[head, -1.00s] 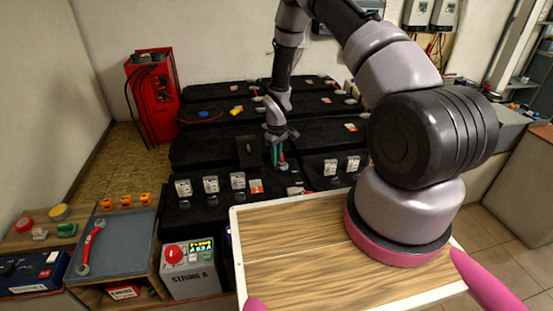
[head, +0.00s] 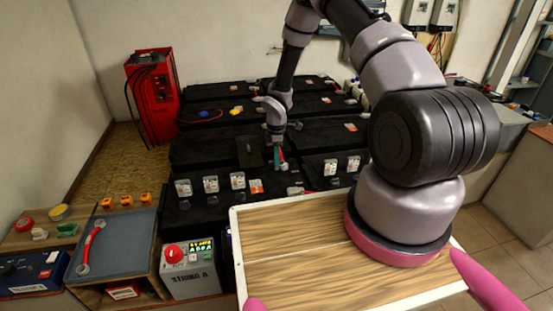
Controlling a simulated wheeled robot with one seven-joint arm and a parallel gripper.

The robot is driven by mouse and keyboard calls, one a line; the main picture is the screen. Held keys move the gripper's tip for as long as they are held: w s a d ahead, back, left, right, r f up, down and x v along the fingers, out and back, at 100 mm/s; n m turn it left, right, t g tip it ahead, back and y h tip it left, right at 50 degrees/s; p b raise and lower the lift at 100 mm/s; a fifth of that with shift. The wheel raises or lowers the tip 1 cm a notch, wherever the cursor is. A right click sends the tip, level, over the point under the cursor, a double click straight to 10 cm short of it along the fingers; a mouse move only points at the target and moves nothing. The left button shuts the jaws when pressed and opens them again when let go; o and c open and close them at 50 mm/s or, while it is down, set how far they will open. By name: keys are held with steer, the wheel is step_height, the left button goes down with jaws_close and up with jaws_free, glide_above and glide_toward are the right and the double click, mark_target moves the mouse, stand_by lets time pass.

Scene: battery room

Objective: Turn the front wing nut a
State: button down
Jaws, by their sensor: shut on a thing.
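My gripper (head: 279,165) points down at the black battery tops near the middle of the head view. Its teal and red fingers are closed low over the front part of the bank, just behind a small pale fitting. The front wing nut a is between the fingertips and mostly hidden by them; its shape and angle are too small to make out. The black battery bank (head: 212,151) spreads under and around the gripper.
Several clear-topped cell fittings (head: 211,184) stand in front of the gripper, with two more (head: 331,167) to its right. A grey meter box (head: 190,270), a wrench (head: 91,247) on a tray and a red charger (head: 152,95) are at the left. My wooden deck (head: 300,250) is in front.

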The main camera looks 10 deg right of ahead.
steer(key=shift+n, duration=0.6)
steer(key=c, duration=0.9)
jaws_free()
step_height(320, 180, up, 11)
steer(key=shift+f, duration=0.1)
